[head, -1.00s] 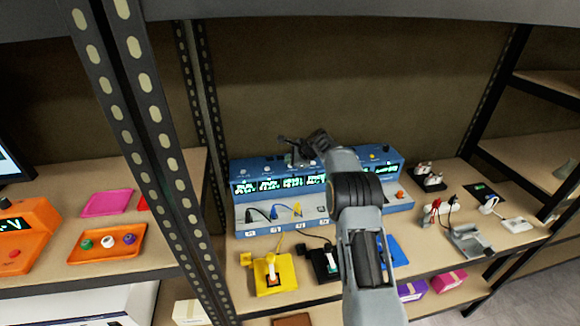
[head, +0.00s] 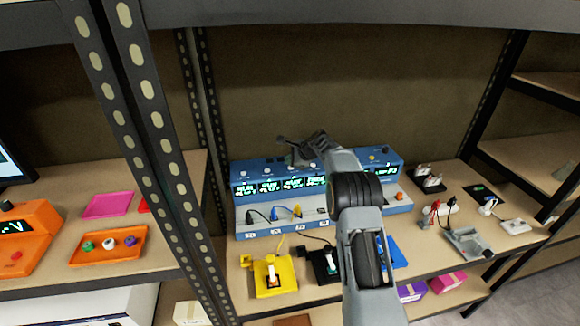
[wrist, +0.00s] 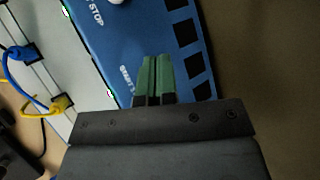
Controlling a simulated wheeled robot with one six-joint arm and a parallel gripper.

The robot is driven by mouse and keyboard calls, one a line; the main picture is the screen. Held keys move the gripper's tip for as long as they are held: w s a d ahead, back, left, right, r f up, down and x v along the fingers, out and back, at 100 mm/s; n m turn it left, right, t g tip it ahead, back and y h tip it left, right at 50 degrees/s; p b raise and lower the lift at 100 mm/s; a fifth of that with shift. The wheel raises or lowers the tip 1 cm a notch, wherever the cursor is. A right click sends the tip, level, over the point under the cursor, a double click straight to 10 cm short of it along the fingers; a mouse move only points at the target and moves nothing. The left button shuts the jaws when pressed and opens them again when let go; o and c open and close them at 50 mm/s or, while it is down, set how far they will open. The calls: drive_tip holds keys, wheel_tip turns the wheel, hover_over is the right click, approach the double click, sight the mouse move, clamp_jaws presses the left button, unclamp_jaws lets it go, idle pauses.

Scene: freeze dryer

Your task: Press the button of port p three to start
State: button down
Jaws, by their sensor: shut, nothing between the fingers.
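A blue freeze dryer (head: 240,189) with lit displays stands on the middle shelf, small buttons along its top. A light grey strip (head: 262,231) in front holds port labels and black, blue and yellow plugs. My gripper (head: 297,160) is over the dryer's top, to the right of the leftmost buttons; the arm hides the dryer's right-centre. In the wrist view my gripper's green fingers (wrist: 154,76) are shut and empty over the blue top, beside a printed "START" label (wrist: 126,78). A white button (wrist: 116,2) shows at the top edge. The button under the fingertips is hidden; contact cannot be told.
A yellow switch block (head: 285,272) and a black one (head: 318,262) stand in front of the dryer. Plugs and a grey device (head: 467,243) lie to the right. A perforated shelf post (head: 150,130) rises to the left, beside an orange tray (head: 85,252).

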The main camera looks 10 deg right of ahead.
sight(290, 168)
drive_tip(key=shift+r, duration=0.25)
wheel_tip(290, 168, up, 6)
drive_tip(key=p, duration=0.5)
drive_tip(key=shift+f, duration=0.1)
idle(0.8)
